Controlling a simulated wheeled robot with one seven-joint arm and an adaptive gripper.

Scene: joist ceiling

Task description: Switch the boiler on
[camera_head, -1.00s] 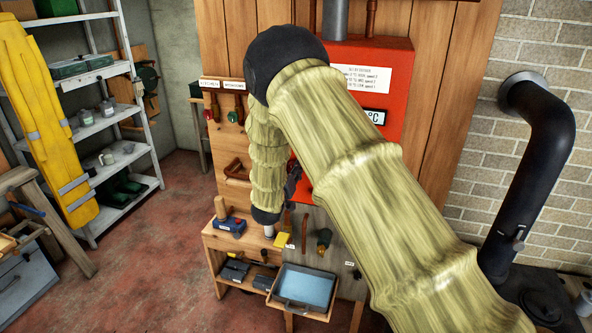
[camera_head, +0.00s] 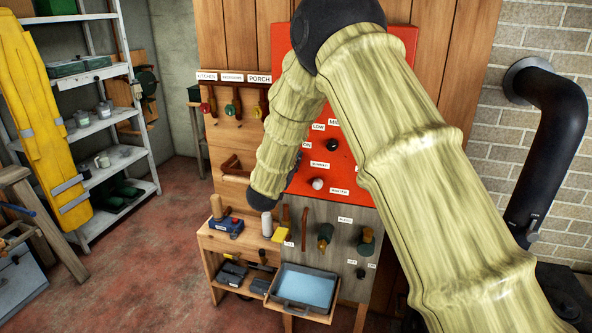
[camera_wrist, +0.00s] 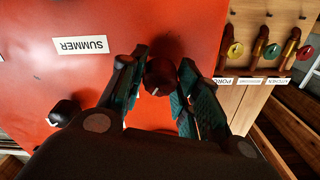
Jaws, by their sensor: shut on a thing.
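The boiler is a red panel (camera_head: 345,150) on the plank wall, partly behind my arm in the head view; it also fills much of the wrist view (camera_wrist: 190,20). In the wrist view, which is upside down, my gripper (camera_wrist: 160,82) has its teal-padded fingers on both sides of a small dark knob (camera_wrist: 160,73) with a white mark, and is shut on it. A SUMMER label (camera_wrist: 82,45) and another black knob (camera_wrist: 64,113) are to its left there. In the head view an ON label (camera_head: 306,145) shows beside my arm; the gripper and held knob are hidden.
Valves with coloured handles (camera_head: 236,107) hang left of the boiler under KITCHEN and PORCH labels. A white knob (camera_head: 318,184) sits low on the panel. Below are a grey board with green-handled levers (camera_head: 325,235) and a blue tray (camera_head: 305,288). A black stovepipe (camera_head: 550,150) stands right.

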